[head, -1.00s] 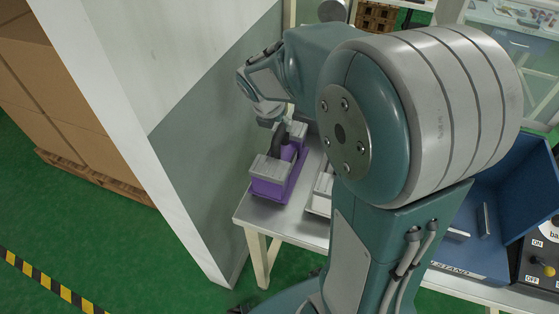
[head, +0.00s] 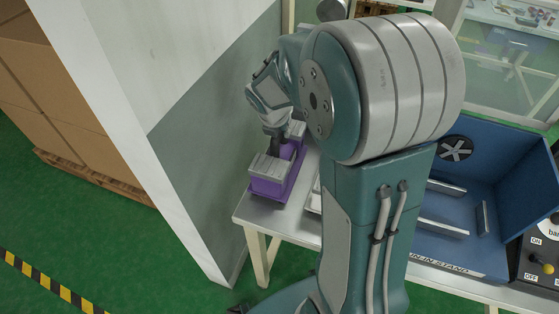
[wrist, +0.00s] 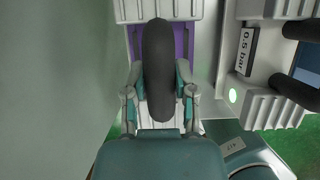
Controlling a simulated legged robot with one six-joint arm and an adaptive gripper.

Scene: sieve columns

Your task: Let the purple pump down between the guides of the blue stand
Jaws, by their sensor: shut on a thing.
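The purple pump (head: 268,188), with light grey ribbed ends and a dark handle, is at the left end of the metal table in the head view. My gripper (head: 276,133) is over it. In the wrist view my gripper (wrist: 160,95) has its fingers on both sides of the dark handle (wrist: 158,60), shut on it. Purple body (wrist: 181,42) shows below the handle. I cannot tell whether the pump touches the table. The blue stand (head: 465,264) is at the right, with light metal guide bars (head: 440,227) on its floor. My arm hides its left part.
A second unit (wrist: 246,52) labelled 0.5 bar stands close to the right of the pump in the wrist view. A grey-white wall (head: 185,140) is close on the left. A control panel (head: 540,255) stands right of the stand. The metal table (head: 262,215) is partly hidden by my arm.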

